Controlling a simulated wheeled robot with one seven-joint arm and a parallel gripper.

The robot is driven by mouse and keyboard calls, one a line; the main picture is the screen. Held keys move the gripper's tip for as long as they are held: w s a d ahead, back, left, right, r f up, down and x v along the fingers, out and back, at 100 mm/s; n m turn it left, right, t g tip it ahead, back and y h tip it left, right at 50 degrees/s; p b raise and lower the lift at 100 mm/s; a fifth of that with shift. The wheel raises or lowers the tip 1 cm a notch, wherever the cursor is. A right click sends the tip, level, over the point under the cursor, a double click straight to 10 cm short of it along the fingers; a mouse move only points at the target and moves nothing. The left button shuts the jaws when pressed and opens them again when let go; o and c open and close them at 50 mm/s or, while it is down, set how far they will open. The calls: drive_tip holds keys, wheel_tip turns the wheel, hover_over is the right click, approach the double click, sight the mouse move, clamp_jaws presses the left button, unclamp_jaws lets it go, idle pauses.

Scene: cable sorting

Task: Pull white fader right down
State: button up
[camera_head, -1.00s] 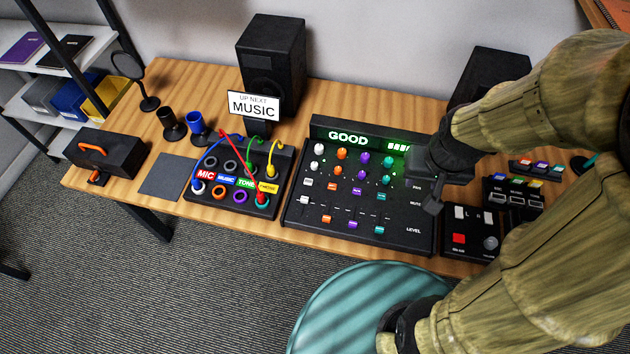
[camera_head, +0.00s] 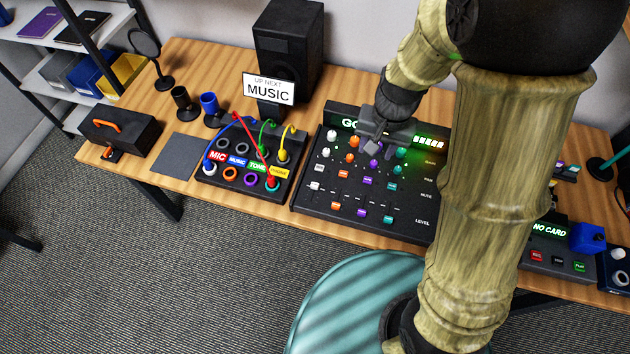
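The black mixer (camera_head: 300,203) lies on the desk with white, orange, purple and teal columns of controls. The white fader (camera_head: 315,186) appears as a small white cap at the left of the mixer, higher up its track than the orange (camera_head: 336,206), purple (camera_head: 362,212) and teal (camera_head: 390,219) fader caps. My gripper (camera_head: 370,148) is over the upper middle of the mixer, to the right of and beyond the white fader, apart from it. Its fingers are small and dark, so I cannot tell whether they are open. It hides some upper controls.
A patch panel (camera_head: 240,185) with colored cables stands just left of the mixer. A sign reading MUSIC (camera_head: 269,88) and a speaker (camera_head: 288,50) stand behind. A box showing NO CARD (camera_head: 549,230) is at the right.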

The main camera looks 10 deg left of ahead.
hover_over(314, 185)
wheel_tip(314, 185, down, 6)
drive_tip(key=shift+w+r+g+h, duration=0.2)
drive_tip(key=shift+g+h, duration=0.1)
drive_tip(key=shift+g, duration=0.1)
drive_tip(key=shift+s+d+f, duration=0.1)
drive_tip(key=shift+f, duration=0.05)
wheel_tip(314, 185, down, 17)
drive_tip(key=shift+f, duration=0.1)
drive_tip(key=c, duration=0.9)
